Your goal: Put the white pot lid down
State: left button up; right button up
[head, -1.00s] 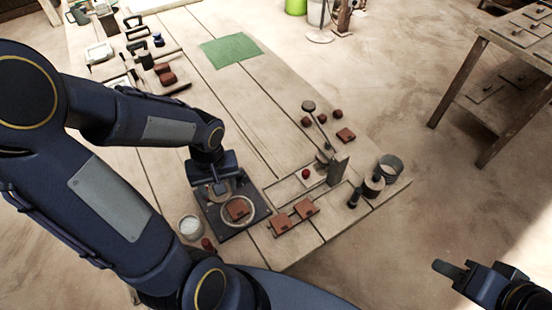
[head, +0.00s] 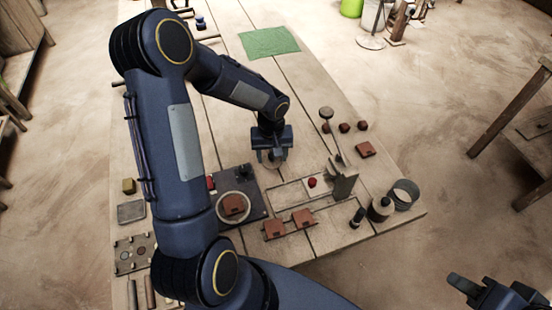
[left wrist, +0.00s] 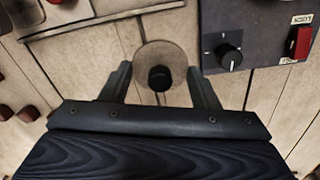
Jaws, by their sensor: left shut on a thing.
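My left gripper (head: 272,152) is over the bare planks behind the dark hotplate-like unit (head: 255,190). In the left wrist view its fingers (left wrist: 160,78) are shut on the dark knob of a round, pale grey, see-through-looking lid (left wrist: 157,54). The lid lies flat to that view, with planks around it. In the head view the gripper mostly hides it, and I cannot tell whether it touches the table.
The unit's knob and red switch (left wrist: 299,43) are close to the lid's right.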

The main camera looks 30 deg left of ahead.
aim_at(276, 161)
pick_arm(q)
jog(key=shift+w+f, duration=0.95)
jog(key=shift+f, duration=0.15)
jog(key=shift+w+f+p, duration=0.1)
jog(key=shift+f+p, duration=0.35)
jog(key=shift+f, duration=1.25)
jog(key=shift+f, duration=0.2)
jog(key=o, duration=1)
jog(key=shift+c, duration=0.2)
jog(key=shift+r, duration=0.15)
